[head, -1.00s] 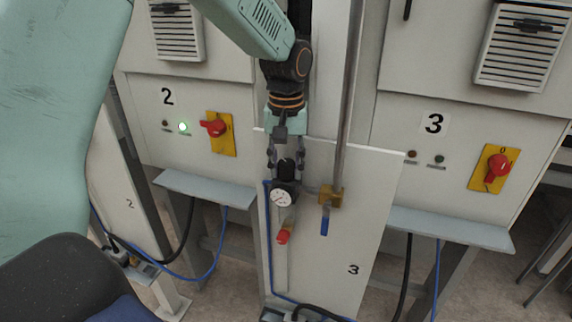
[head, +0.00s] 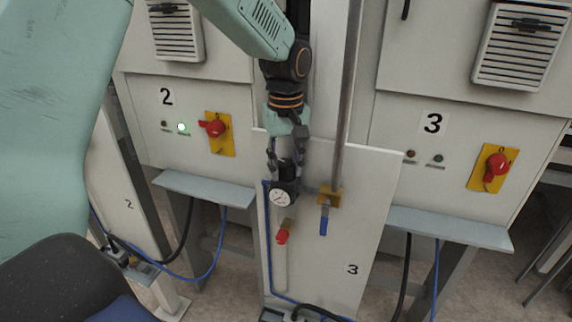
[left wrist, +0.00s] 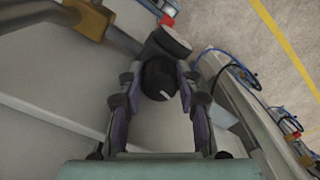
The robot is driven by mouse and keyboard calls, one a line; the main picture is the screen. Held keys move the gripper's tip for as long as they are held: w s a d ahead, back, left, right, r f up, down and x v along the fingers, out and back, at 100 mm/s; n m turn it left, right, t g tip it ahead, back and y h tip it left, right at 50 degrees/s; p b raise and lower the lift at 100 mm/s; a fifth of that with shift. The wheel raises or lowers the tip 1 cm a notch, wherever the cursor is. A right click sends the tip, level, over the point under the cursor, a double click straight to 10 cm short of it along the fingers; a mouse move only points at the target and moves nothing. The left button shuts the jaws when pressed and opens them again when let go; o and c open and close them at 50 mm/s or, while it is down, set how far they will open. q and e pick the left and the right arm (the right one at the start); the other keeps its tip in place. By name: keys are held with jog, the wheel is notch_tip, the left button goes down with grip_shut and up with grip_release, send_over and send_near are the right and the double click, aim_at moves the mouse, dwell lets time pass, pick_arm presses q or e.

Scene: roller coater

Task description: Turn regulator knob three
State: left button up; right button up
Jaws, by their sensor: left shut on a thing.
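The regulator on panel three (head: 375,210) has a black knob (head: 287,169) on top and a round white gauge (head: 282,198) in front. My left gripper (head: 286,160) reaches down from above with a finger on each side of the knob and is shut on it. In the left wrist view the black knob (left wrist: 159,79) with a white mark sits between the two fingers of my left gripper (left wrist: 160,82). The gauge's back shows beyond it. My right gripper is not in view.
A brass valve with a blue handle (head: 324,219) and a vertical pipe (head: 345,100) stand just right of the regulator. Cabinets with red rotary switches (head: 497,167) stand behind. A blue hose (head: 268,240) runs down the panel's left edge.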

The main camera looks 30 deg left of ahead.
pick_arm(q)
jog(key=o, duration=0.8)
jog(key=shift+c, duration=0.2)
jog(key=o, duration=0.4)
jog(key=shift+a, duration=0.15)
